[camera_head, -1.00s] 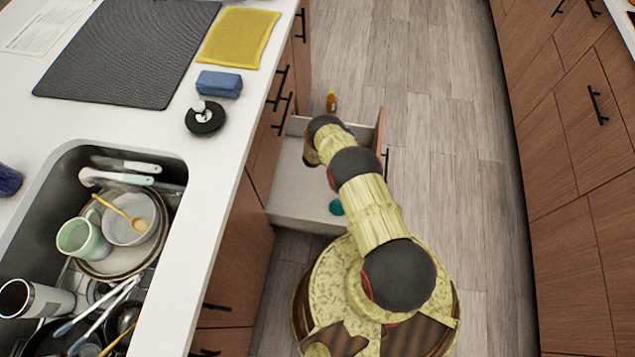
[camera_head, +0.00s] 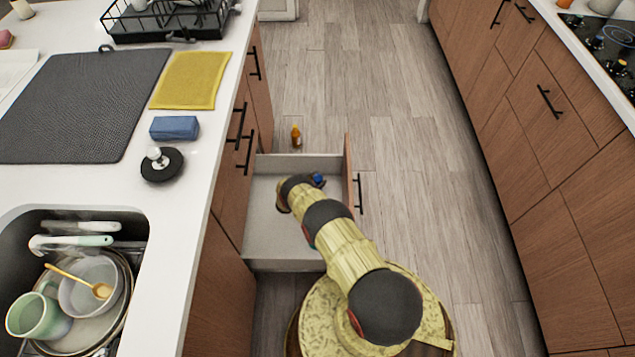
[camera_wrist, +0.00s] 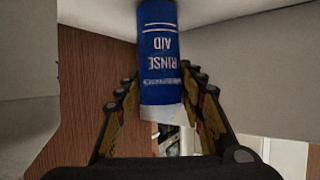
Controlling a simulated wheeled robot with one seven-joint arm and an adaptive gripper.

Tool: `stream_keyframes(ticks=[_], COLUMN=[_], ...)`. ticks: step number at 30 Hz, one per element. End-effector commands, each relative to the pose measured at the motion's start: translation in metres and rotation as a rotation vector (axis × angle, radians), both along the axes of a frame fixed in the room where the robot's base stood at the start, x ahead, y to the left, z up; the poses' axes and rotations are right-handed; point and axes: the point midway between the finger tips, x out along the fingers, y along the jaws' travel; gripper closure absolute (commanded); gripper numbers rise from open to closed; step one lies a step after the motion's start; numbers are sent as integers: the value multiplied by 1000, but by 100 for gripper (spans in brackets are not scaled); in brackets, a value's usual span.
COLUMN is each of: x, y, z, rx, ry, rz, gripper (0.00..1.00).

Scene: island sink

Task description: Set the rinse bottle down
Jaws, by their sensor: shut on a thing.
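The rinse bottle (camera_wrist: 160,60) is blue with a white lower end, and its "RINSE AID" label reads upside down in the wrist view. My gripper (camera_wrist: 158,92) is shut on it, with a finger on each side. In the head view a small blue part of the bottle (camera_head: 318,180) shows beside the end of my arm, over the open drawer (camera_head: 262,236). My arm hides most of the gripper there. The bottle's far end runs out of the wrist view, so I cannot tell whether it touches the drawer floor.
The drawer's front panel (camera_head: 348,180) stands out into the aisle. An orange bottle (camera_head: 296,137) is just beyond the drawer. The counter (camera_head: 185,215) holds a blue sponge (camera_head: 174,128), a black round item (camera_head: 162,166), a yellow cloth (camera_head: 190,80) and a sink with dishes. The floor at right is clear.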

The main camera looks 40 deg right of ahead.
Motion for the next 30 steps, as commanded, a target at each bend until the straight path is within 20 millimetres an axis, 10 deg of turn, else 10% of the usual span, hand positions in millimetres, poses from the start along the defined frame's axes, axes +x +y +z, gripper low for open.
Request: stream_keyframes(ticks=[7,8,9,30], x=[0,-1,-1,-2], y=[0,0,0,4], z=[-1,-2,-2,3], rx=[-1,0,1,0], ry=[0,1,2,2], rz=[0,0,0,1], gripper=[100,61,58,43])
